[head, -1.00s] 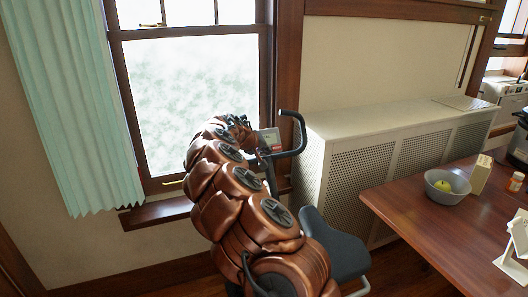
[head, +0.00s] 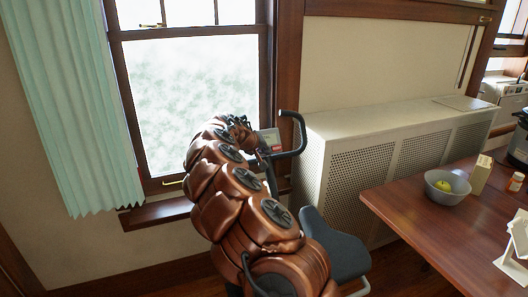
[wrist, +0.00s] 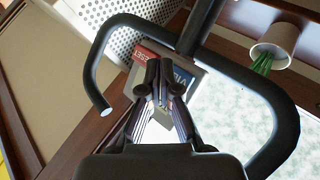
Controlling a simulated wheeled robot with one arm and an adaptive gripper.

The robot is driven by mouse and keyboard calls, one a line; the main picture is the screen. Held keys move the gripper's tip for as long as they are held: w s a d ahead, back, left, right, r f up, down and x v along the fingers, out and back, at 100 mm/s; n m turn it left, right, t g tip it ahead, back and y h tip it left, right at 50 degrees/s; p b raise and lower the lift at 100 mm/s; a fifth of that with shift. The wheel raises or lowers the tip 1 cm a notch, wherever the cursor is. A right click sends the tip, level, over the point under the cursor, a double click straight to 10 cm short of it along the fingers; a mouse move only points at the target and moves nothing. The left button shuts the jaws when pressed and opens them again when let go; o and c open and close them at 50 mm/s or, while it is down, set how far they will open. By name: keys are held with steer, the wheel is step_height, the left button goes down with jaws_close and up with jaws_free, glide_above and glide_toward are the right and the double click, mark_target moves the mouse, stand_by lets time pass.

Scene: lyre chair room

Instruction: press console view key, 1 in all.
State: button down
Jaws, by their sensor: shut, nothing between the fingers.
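The exercise bike's console (head: 268,137) stands in front of the window, seen small in the head view. In the wrist view the console (wrist: 205,82) appears turned over, with a red key lettered RESET (wrist: 148,56) and a blue key lettered VIEW (wrist: 183,74). My gripper (wrist: 162,78) is shut and empty. Its dark fingertips overlap the console between the two keys and hide part of it, close to the blue key's left edge. I cannot tell whether they touch. In the head view my arm hides most of the gripper (head: 244,126).
The bike's black handlebar (wrist: 285,108) curves around both sides of my gripper; its end also shows in the head view (head: 301,132). The bike seat (head: 335,248) is below. A perforated radiator cover (head: 365,160) and a wooden table (head: 420,213) with a bowl (head: 448,195) stand right.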

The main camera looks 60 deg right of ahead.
steer(key=shift+w+f, duration=0.1)
steer(key=shift+w+d+f+b, duration=0.15)
steer(key=shift+w+d+b, duration=0.1)
steer(key=shift+b, duration=0.2)
steer(key=shift+w+d+f, duration=0.15)
steer(key=shift+w+f, duration=0.1)
steer(key=shift+w, duration=0.05)
stand_by(0.9)
steer(key=shift+r, duration=0.1)
stand_by(0.3)
steer(key=shift+s+a+r, duration=0.35)
steer(key=shift+s+r, duration=0.05)
steer(key=shift+s, duration=0.3)
steer(key=shift+a, duration=0.1)
steer(key=shift+s+a+r+p, duration=0.2)
steer(key=shift+s+a+r, duration=0.45)
steer(key=shift+s, duration=0.25)
steer(key=shift+s+a+r+p, duration=0.15)
steer(key=shift+s+a+r, duration=0.4)
steer(key=shift+s, duration=0.3)
